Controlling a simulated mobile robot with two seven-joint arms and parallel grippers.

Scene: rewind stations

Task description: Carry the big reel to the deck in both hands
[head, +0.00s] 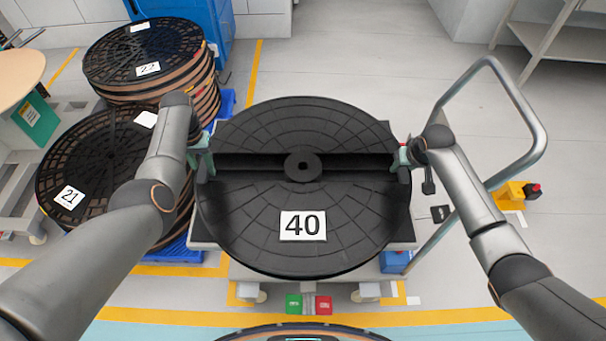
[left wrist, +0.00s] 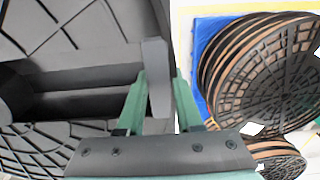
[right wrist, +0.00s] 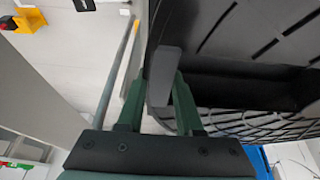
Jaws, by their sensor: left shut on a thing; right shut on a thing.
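The big reel (head: 306,124) is black, round and labelled 40, with a dark groove across its middle and a hub at the centre. It lies flat over the deck (head: 402,238) of a wheeled cart; I cannot tell whether it touches the deck. My left gripper (head: 203,160) is shut on a grey tab at the reel's left rim, which also shows in the left wrist view (left wrist: 158,75). My right gripper (head: 402,157) is shut on the matching tab at the right rim, seen in the right wrist view (right wrist: 163,75).
The cart's bent push handle (head: 528,108) rises at the right. Stacked reels labelled 22 (head: 150,55) and 21 (head: 75,165) stand at the left on blue pallets. Red and green pedals (head: 308,304) sit at the cart's front. A yellow device (head: 514,191) lies at the right.

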